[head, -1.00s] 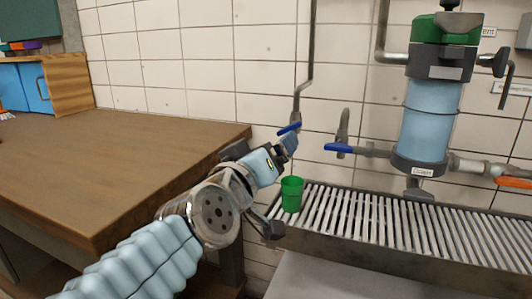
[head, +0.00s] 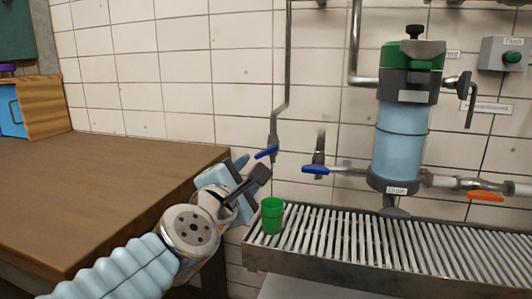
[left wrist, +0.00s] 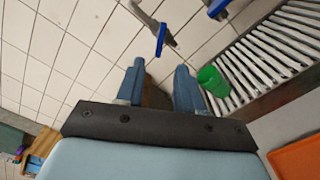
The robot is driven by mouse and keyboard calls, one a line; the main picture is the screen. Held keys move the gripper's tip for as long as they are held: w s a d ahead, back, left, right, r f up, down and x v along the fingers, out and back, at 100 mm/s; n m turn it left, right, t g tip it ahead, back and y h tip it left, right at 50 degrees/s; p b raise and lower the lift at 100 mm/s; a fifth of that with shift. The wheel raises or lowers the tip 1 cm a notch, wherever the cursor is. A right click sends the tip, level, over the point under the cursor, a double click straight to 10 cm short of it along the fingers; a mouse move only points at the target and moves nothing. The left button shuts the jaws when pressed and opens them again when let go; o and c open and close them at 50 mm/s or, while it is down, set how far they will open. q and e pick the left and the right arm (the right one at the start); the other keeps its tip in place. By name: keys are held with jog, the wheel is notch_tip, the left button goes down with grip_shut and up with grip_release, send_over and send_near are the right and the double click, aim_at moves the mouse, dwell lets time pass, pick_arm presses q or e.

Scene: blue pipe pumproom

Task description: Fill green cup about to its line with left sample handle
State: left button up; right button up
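The green cup (head: 272,216) stands upright on the left end of the slatted drain tray (head: 330,232); it also shows in the left wrist view (left wrist: 212,80). The left blue sample handle (head: 266,152) is on a thin pipe above and behind the cup; it also shows in the left wrist view (left wrist: 160,39). My left gripper (head: 251,167) is just below and left of that handle, up and left of the cup. In the left wrist view its fingers (left wrist: 160,88) are apart with nothing between them, and the handle lies beyond the tips. My right gripper is not in view.
A second blue handle (head: 315,170) is right of the first. A blue filter cylinder (head: 401,145) and an orange valve handle (head: 485,196) are farther right. A wooden table (head: 110,190) fills the left, its edge close to my left arm.

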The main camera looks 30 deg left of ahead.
aim_at(265, 154)
pick_arm(q)
jog(key=x, duration=1.2)
jog(key=shift+w, duration=0.2)
grip_shut()
